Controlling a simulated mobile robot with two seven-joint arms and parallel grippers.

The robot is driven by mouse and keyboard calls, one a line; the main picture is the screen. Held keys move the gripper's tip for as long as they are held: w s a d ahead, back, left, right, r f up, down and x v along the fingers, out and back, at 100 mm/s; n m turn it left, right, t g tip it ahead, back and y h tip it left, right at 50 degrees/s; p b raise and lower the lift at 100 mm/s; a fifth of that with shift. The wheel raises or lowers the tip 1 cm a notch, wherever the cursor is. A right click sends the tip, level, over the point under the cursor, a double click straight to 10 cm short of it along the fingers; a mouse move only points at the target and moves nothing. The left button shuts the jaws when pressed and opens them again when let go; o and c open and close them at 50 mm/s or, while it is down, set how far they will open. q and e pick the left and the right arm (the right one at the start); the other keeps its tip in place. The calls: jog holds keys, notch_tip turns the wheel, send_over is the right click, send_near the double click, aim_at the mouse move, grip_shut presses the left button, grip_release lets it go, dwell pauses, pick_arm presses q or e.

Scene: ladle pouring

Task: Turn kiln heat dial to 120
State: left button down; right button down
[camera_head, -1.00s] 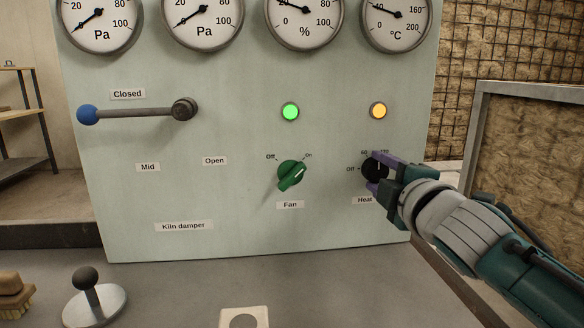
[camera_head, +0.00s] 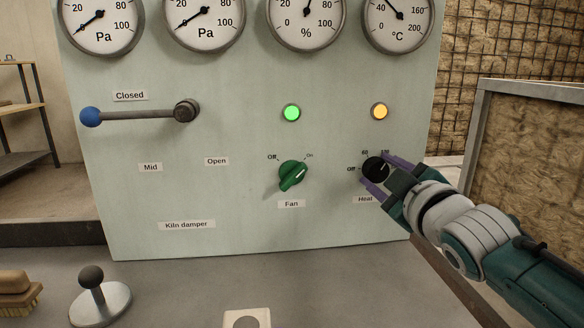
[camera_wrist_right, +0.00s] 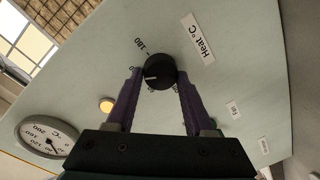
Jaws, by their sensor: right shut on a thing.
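The black heat dial (camera_head: 375,169) is on the lower right of the kiln panel, above a partly covered Heat label. Its marks include Off on the left and small numbers above. The dial also shows in the right wrist view (camera_wrist_right: 160,70), with a white pointer line on its face. My right gripper (camera_head: 383,177) is at the dial, its purple fingers on either side and shut on it. The wrist view shows the fingers (camera_wrist_right: 159,78) flanking the dial. The °C gauge (camera_head: 398,18) is above, its needle tilted up-left. My left gripper is not in view.
An amber lamp (camera_head: 380,111) and a green lamp (camera_head: 292,112) are lit. The green fan knob (camera_head: 292,174) is left of the dial. The damper lever (camera_head: 140,115) lies level at Closed.

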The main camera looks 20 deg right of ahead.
dwell(0.3)
jog(key=shift+c, duration=1.4)
grip_release()
jog(key=p+v, duration=0.2)
jog(key=v, duration=0.8)
jog(key=shift+r, duration=0.1)
